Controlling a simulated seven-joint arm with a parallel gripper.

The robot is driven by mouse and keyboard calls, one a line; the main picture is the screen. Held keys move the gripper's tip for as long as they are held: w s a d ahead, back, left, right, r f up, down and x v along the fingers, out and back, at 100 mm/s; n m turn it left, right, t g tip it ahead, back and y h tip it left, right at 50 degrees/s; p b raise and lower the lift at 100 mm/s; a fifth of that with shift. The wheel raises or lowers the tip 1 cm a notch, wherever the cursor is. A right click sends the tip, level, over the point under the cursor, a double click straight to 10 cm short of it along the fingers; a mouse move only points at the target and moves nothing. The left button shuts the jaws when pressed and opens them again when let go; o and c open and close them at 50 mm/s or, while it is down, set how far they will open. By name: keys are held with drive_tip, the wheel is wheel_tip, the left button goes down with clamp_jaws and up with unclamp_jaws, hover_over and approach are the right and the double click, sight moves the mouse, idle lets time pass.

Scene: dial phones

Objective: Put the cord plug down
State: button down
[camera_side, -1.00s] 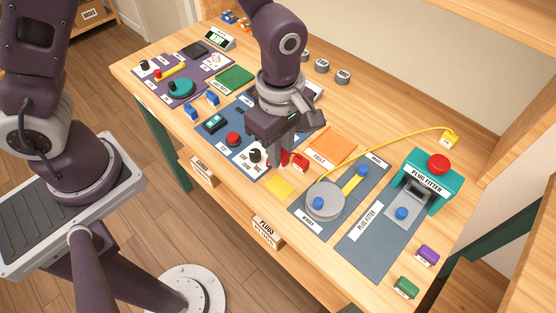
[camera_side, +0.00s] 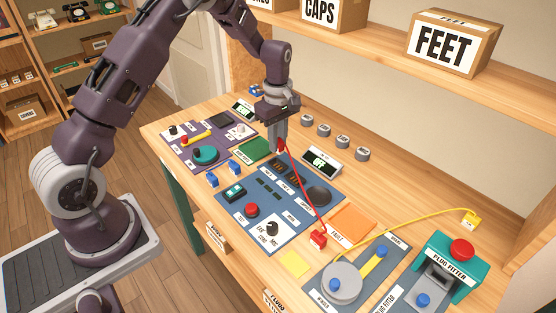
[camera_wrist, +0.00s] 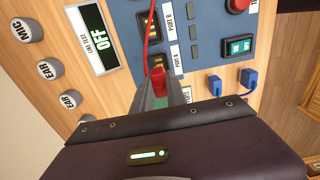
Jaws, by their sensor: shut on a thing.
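My gripper (camera_side: 281,148) points down and is shut on a red cord plug (camera_wrist: 159,77). It is over the far-left end of the blue test panel (camera_side: 252,192), near the dark ports. The plug also shows between the fingertips in the side view (camera_side: 282,144). Its height above the panel is hard to tell. A thin red cord (camera_side: 305,195) runs from it to a second red plug (camera_side: 318,238), which lies by the orange mat. In the wrist view, port A (camera_wrist: 160,60) and port B (camera_wrist: 150,27) lie just beyond the fingers (camera_wrist: 160,90).
The line-test display (camera_side: 321,160) reads OFF. Several grey caps (camera_side: 324,130) stand along the back. Blue plugs (camera_side: 234,168) stand left of the panel. A yellow cord (camera_side: 425,225), the orange mat (camera_side: 353,222) and a teal plug fitter (camera_side: 452,258) are at right.

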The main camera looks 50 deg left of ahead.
sight(277, 167)
wheel_tip(277, 167, down, 5)
drive_tip(key=shift+f, duration=0.15)
drive_tip(key=shift+f, duration=0.4)
drive_tip(key=shift+s+f, duration=0.1)
drive_tip(key=shift+f, duration=0.05)
drive_tip(key=c, duration=1.3)
unclamp_jaws()
drive_tip(key=shift+c, duration=0.2)
wheel_tip(277, 167, up, 13)
drive_tip(key=shift+r, duration=0.15)
drive_tip(key=s+d+r+m+t, duration=0.1)
drive_tip(key=s+d+r+m, duration=0.25)
drive_tip(key=s+r, duration=0.35)
drive_tip(key=s+d+r+m+t, duration=0.2)
drive_tip(key=s+d+r+m, duration=0.15)
drive_tip(key=r, duration=0.45)
drive_tip(key=s+d+m+t, duration=0.1)
drive_tip(key=s+m, duration=0.4)
drive_tip(key=s, duration=0.5)
drive_tip(key=s+d+r+m+t, duration=0.1)
drive_tip(key=s+d+m, duration=0.1)
drive_tip(key=s+m, duration=0.4)
drive_tip(key=s, duration=0.3)
drive_tip(key=shift+s+d+r+t, duration=0.15)
drive_tip(key=shift+s+d+t, duration=0.15)
drive_tip(key=shift+s, duration=0.05)
